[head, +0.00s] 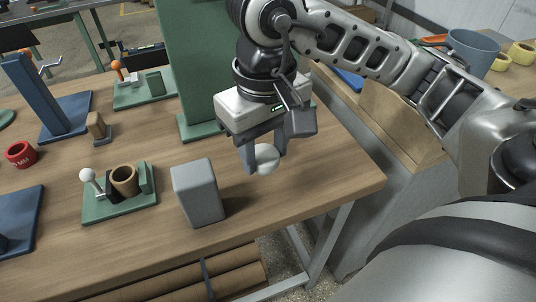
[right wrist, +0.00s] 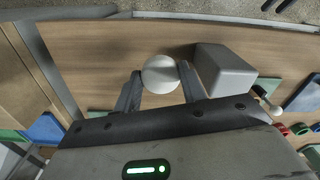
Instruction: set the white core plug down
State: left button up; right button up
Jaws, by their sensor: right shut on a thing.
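The white core plug (head: 266,160) is round and pale. My right gripper (head: 262,158) is shut on it near the right part of the wooden table. The plug also shows in the right wrist view (right wrist: 160,74) between the two fingertips (right wrist: 159,80). I cannot tell whether the plug touches the tabletop. A grey block (head: 198,192) stands to the left of the plug, apart from it in the head view. The block also shows to the right of the fingers in the right wrist view (right wrist: 222,70). My left gripper is not in view.
A green fixture (head: 120,207) with a brown ring (head: 124,181) and a white-knobbed lever sits left of the block. A tall green stand (head: 190,60) rises behind the gripper. The wooden table (head: 310,195) is bare near its right corner.

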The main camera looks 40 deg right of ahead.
jog(key=w+d+f, duration=0.1)
jog(key=f, duration=0.1)
jog(key=w+d+f, duration=0.3)
jog(key=f, duration=0.1)
jog(key=shift+w+d+f, duration=0.1)
jog(key=shift+w+d, duration=0.1)
jog(key=shift+w, duration=0.05)
jog(key=f, duration=0.3)
jog(key=shift+w+d+f, duration=0.1)
jog(key=shift+w+d, duration=0.05)
jog(key=shift+d, duration=0.05)
jog(key=shift+f, duration=0.15)
jog(key=shift+f, duration=0.1)
jog(key=shift+f, duration=0.2)
jog(key=o, duration=0.9)
jog(key=shift+r, duration=0.1)
jog(key=shift+o, duration=0.2)
